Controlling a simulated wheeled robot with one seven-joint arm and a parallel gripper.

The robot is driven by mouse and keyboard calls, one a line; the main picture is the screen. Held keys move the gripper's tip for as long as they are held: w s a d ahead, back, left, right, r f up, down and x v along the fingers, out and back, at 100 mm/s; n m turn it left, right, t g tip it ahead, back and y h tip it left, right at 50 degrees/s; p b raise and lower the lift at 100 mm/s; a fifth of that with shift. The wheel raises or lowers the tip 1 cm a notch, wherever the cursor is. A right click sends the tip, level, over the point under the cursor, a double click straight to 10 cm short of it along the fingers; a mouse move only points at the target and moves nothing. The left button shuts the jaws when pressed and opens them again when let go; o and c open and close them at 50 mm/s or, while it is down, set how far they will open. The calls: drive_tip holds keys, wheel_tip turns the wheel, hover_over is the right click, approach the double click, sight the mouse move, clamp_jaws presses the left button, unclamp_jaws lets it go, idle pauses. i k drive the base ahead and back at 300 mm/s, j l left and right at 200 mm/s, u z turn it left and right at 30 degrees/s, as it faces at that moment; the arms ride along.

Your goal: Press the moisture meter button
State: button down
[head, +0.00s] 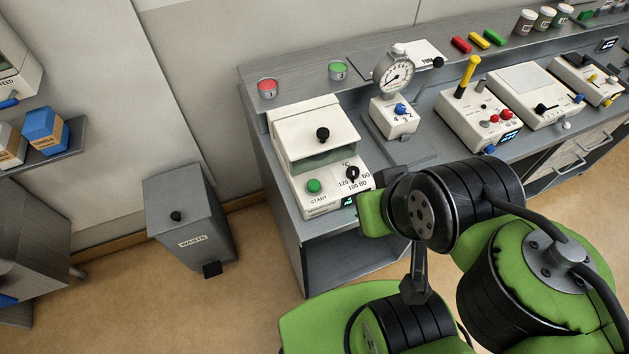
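A white bench instrument (325,160) with a raised lid and a black lid knob stands at the left end of the grey bench. It seems to be the moisture meter, but its front lettering is too small to read surely. On its sloped front are a green round button (314,186) marked START, a black dial with a °C scale and a small lit display. The button stands clear, with nothing touching it. My green and black arm is right of and in front of the instrument, and covers part of the bench front. I cannot make out my gripper's fingers.
A gauge stand (394,100) and several white instruments (480,115) continue along the bench to the right. Red and green capped items (268,88) sit on the back ledge. A grey waste bin (188,215) stands left of the bench, with clear floor between.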

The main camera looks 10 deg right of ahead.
sight(313, 185)
drive_tip(key=j+z, duration=0.1)
drive_tip(key=j, duration=0.45)
drive_tip(key=k+j+z, duration=0.1)
drive_tip(key=j, duration=0.4)
drive_tip(key=i+j+z, duration=0.1)
drive_tip(key=j, duration=0.25)
drive_tip(key=i+j+z, duration=0.1)
drive_tip(key=i+j, duration=0.15)
drive_tip(key=j, duration=0.1)
